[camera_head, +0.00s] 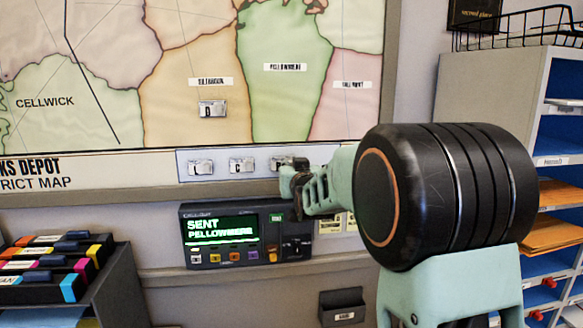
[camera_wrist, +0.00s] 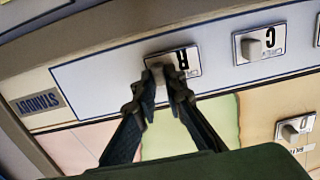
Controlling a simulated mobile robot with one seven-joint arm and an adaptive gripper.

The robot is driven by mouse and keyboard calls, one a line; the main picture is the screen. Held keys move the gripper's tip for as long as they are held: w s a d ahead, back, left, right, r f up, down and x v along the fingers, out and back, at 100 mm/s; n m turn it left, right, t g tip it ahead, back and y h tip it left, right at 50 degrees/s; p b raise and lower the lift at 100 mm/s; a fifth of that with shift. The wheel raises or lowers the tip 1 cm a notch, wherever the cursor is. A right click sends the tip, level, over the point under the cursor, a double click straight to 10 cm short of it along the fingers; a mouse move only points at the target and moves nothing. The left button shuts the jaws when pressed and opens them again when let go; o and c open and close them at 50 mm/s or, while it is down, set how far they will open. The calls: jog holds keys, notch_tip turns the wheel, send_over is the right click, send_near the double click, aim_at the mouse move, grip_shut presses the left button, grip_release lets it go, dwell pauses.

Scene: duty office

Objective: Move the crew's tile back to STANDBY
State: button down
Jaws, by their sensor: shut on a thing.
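The pale STANDBY strip (camera_head: 222,176) runs along the bottom of the map. In the wrist view the strip (camera_wrist: 105,85) appears upside down, with its STANDBY label (camera_wrist: 42,101) near one end. My gripper (camera_head: 295,183) is at the strip's right part. In the wrist view my gripper (camera_wrist: 162,88) is shut on the knob of tile A (camera_wrist: 185,60), which appears flat against the strip. In the head view my fingers partly hide tile A (camera_head: 280,162). Tile C (camera_head: 241,165) and another tile (camera_head: 201,168) sit to its left on the strip.
Tile D (camera_head: 212,109) is on the orange map district. A console (camera_head: 235,235) below the strip reads "SENT PELLOWMERE". A small dark holder (camera_head: 343,306) is below the console.

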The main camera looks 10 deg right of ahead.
jog(key=shift+w, duration=0.15)
jog(key=c, duration=1.9)
grip_release()
jog(key=s, duration=1.2)
jog(key=shift+r, duration=0.25)
jog(key=w, duration=1.1)
jog(key=shift+w+f, duration=0.25)
